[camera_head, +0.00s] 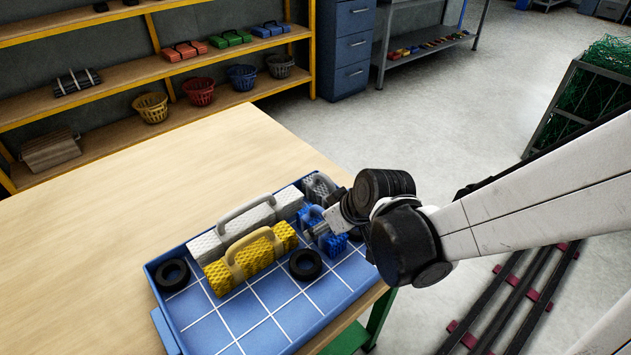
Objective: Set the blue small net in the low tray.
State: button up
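A blue small net (334,245) with a blue handle is at the right far part of a blue low tray (212,327) with white grid lines, on the wooden table. My gripper (314,229) is low at this net, by its handle, and covers part of it. Whether the fingers are open or shut on the handle is hard to see. Whether the net rests on the tray floor cannot be told.
Also in the tray are a yellow net (252,264), a white net (240,222), a grey small net (318,187) and black rings (306,264). The tray's front is clear. The table (110,215) is bare at left; shelves (120,75) with baskets stand behind.

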jog(key=s+d+r+m+t+h+p, duration=0.1)
jog(key=s+d+r+m+h, duration=0.1)
jog(key=s+d+r, duration=0.3)
jog(key=s+d+r+m+h+p, duration=0.1)
jog(key=s+d+r+m, duration=0.4)
jog(key=d+r, duration=0.3)
notch_tip(320, 180, up, 5)
jog(key=shift+s+d+f+t+h, duration=0.2)
jog(key=shift+s+t+h, duration=0.2)
jog(key=shift+s, duration=0.2)
